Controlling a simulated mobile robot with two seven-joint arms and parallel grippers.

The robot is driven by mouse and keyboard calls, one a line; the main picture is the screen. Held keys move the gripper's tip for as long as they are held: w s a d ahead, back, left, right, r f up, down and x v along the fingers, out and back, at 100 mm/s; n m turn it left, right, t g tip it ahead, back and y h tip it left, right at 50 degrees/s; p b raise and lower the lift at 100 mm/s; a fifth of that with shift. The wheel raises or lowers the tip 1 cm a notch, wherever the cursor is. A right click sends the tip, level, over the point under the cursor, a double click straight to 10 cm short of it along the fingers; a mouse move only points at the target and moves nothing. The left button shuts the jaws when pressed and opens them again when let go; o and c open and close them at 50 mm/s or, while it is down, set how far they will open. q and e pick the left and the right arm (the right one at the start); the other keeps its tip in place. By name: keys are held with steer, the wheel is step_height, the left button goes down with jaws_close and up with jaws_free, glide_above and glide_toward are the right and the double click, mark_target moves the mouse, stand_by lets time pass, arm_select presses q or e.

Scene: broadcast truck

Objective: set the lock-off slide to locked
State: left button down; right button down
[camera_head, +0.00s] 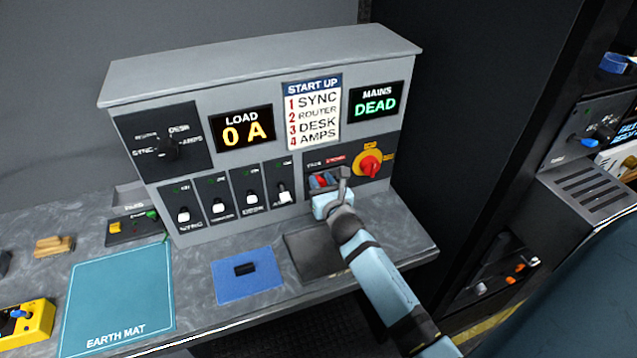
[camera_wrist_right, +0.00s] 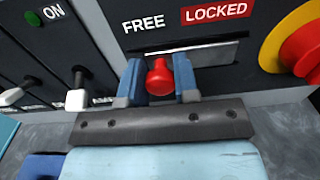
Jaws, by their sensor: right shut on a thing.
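The lock-off slide has a red knob (camera_wrist_right: 159,77), set in a slot under the white FREE label (camera_wrist_right: 144,23) and the red LOCKED label (camera_wrist_right: 216,12). The knob stands nearer the FREE end; bare slot plate (camera_wrist_right: 220,52) shows to its right, below LOCKED. My right gripper (camera_wrist_right: 159,88) is shut on the knob, with one blue finger on each side. In the head view my right gripper (camera_head: 326,182) reaches the slide panel and hides much of the slot. My left gripper is out of view.
A red and yellow rotary switch (camera_head: 370,165) sits just right of the slide. Several white-tipped toggle switches (camera_head: 250,197) line the panel to the left. A blue mat (camera_head: 262,285) with a black piece and a green earth mat (camera_head: 115,300) lie on the bench.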

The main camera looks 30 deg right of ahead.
mark_target(333, 172)
steer(key=d, duration=0.2)
steer(key=s+d, duration=0.1)
steer(key=d, duration=0.1)
steer(key=shift+d, duration=0.1)
steer(key=c, duration=1.2)
jaws_free()
steer(key=o, duration=0.3)
steer(key=shift+d, duration=0.1)
steer(key=shift+o, duration=0.2)
